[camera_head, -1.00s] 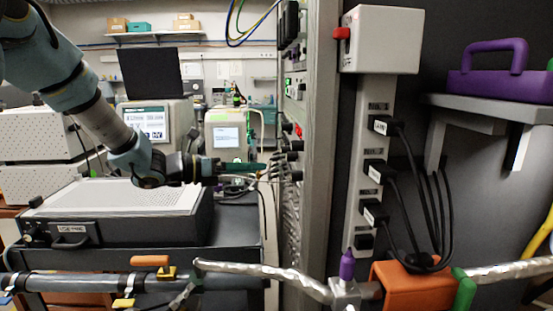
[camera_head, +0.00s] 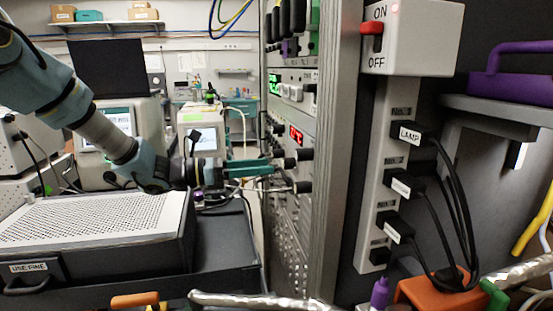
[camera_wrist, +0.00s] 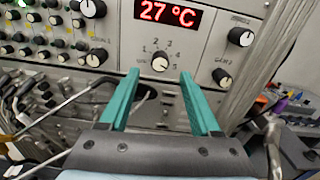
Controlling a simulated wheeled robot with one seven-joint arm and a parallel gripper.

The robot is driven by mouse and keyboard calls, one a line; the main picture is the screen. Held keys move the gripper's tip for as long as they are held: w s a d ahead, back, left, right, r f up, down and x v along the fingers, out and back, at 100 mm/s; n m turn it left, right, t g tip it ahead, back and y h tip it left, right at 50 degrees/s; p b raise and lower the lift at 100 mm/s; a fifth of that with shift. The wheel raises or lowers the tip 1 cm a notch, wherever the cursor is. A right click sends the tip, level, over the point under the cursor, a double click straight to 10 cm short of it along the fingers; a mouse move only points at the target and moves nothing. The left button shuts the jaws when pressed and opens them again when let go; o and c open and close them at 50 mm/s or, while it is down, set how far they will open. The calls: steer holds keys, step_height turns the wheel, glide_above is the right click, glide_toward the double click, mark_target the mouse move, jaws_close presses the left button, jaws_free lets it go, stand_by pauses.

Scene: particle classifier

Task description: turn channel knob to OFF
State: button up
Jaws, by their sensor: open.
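A white-faced selector knob (camera_wrist: 160,62) with numbers around it sits on the rack panel, under a red 27 °C display (camera_wrist: 167,12). I cannot read a channel label or an OFF mark by it. My gripper (camera_wrist: 160,74) has two green fingers, apart and empty. In the wrist view their tips appear on either side of the knob and slightly below it; contact is not clear. In the head view my gripper (camera_head: 272,167) points right at the rack's front panel (camera_head: 297,160), close to its black knobs, side on.
Other black knobs, like the upper right knob (camera_wrist: 241,37) and lower right knob (camera_wrist: 222,77), flank the selector. Cables and a metal rod (camera_wrist: 65,100) cross at left. A power strip (camera_head: 385,190) with a red ON/OFF switch (camera_head: 371,28) is right of the rack post (camera_head: 345,130).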

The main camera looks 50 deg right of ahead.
mark_target(289, 163)
steer(key=shift+p+x, duration=0.65)
steer(key=shift+x, duration=1.65)
jaws_close()
